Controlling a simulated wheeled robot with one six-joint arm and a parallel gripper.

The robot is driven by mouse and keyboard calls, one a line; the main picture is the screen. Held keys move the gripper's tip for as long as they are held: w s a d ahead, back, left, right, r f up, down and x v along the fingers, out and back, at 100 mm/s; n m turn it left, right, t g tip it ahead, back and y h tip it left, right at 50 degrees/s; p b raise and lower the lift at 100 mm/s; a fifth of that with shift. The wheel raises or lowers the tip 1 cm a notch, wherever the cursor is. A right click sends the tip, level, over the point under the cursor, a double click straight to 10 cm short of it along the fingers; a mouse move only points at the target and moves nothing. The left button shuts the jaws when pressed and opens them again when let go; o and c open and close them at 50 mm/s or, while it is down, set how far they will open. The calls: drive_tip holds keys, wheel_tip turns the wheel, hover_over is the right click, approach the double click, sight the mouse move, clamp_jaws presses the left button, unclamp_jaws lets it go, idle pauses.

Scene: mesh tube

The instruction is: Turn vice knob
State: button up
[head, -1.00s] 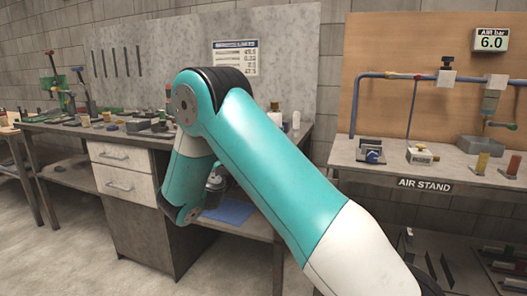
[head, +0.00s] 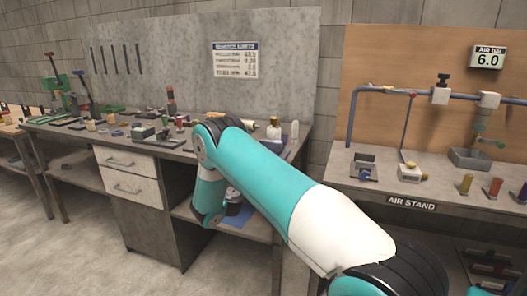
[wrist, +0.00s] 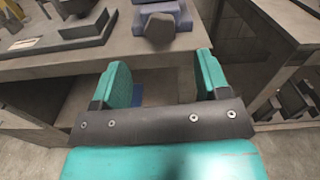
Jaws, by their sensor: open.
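A blue vice (wrist: 181,20) sits at the front edge of the workbench (wrist: 140,62) in the wrist view. Its dark grey, faceted knob (wrist: 159,31) faces me and overhangs the edge. My gripper (wrist: 158,68) is open, with its two teal fingers apart and nothing between them. The knob shows beyond the fingertips, between the two fingers in the picture and apart from both. In the head view my arm covers the gripper and most of that part of the bench, so the knob cannot be made out there.
A grey block (wrist: 85,27) stands left of the vice. A gap separates the workbench from the air stand (head: 411,204) on the right. A lower shelf with a blue sheet (head: 240,217) lies under the bench. Small items crowd the benchtop.

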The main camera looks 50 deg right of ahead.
drive_tip(key=x, duration=0.8)
drive_tip(key=shift+w+d, duration=0.15)
drive_tip(key=shift+d, duration=0.2)
drive_tip(key=c, duration=0.9)
